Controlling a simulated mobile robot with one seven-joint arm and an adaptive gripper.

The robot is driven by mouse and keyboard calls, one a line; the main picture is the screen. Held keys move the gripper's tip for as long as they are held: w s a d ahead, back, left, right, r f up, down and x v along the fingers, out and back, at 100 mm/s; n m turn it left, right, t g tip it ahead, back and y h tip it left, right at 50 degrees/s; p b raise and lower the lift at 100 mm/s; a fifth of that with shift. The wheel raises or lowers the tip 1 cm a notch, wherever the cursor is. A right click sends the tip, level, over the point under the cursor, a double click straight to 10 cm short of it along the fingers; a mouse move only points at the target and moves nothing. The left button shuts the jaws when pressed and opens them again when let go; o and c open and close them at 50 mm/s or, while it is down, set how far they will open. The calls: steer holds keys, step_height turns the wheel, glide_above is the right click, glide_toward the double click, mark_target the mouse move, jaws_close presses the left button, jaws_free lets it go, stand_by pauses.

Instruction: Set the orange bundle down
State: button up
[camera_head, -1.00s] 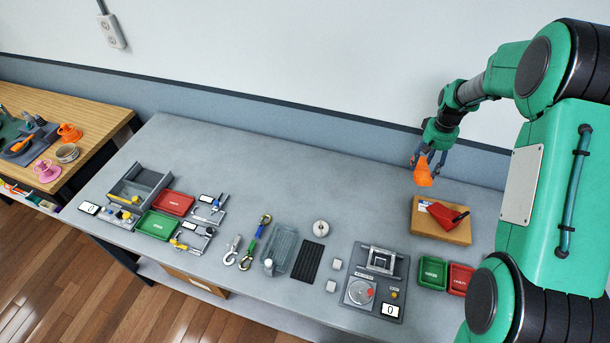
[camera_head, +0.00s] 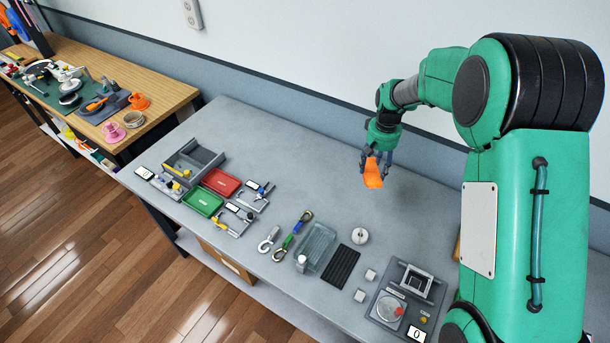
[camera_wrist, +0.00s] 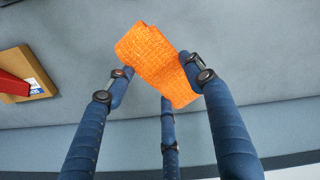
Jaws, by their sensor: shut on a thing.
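The orange bundle (camera_head: 373,173) is a woven orange strap piece held by my gripper (camera_head: 376,158) in the head view. It hangs above the back part of the grey table (camera_head: 290,150), near the wall. In the wrist view the orange bundle (camera_wrist: 160,62) sits between the blue fingers of my gripper (camera_wrist: 160,85), with the grey tabletop behind it. The gripper is shut on it. The bundle looks apart from the table, though its exact height is hard to tell.
A cardboard box with a red item (camera_wrist: 18,85) shows at left in the wrist view. A scale with a clamp (camera_head: 405,295), a black ribbed mat (camera_head: 340,263), a clear tray (camera_head: 316,246) and red (camera_head: 221,182) and green trays (camera_head: 202,201) stand along the front. The table's back middle is clear.

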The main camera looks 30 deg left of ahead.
steer(key=s+a+n, duration=0.2)
steer(key=s+a, duration=0.9)
steer(key=a, duration=0.6)
steer(key=f, duration=1.1)
steer(key=shift+s+d+b, duration=0.2)
steer(key=shift+s+b, duration=0.05)
steer(key=shift+b, duration=0.05)
steer(key=shift+w, duration=0.1)
steer(key=w+a, duration=0.3)
steer(key=w, duration=0.1)
steer(key=w+a+f, duration=0.1)
steer(key=w+a, duration=0.2)
steer(key=a, duration=0.1)
steer(key=w+a, duration=0.3)
steer(key=w, duration=0.1)
steer(key=shift+w+a+f, duration=0.2)
steer(key=shift+w+a, duration=0.15)
steer(key=shift+a, duration=0.05)
steer(key=shift+f, duration=1.8)
steer(key=shift+f, duration=0.15)
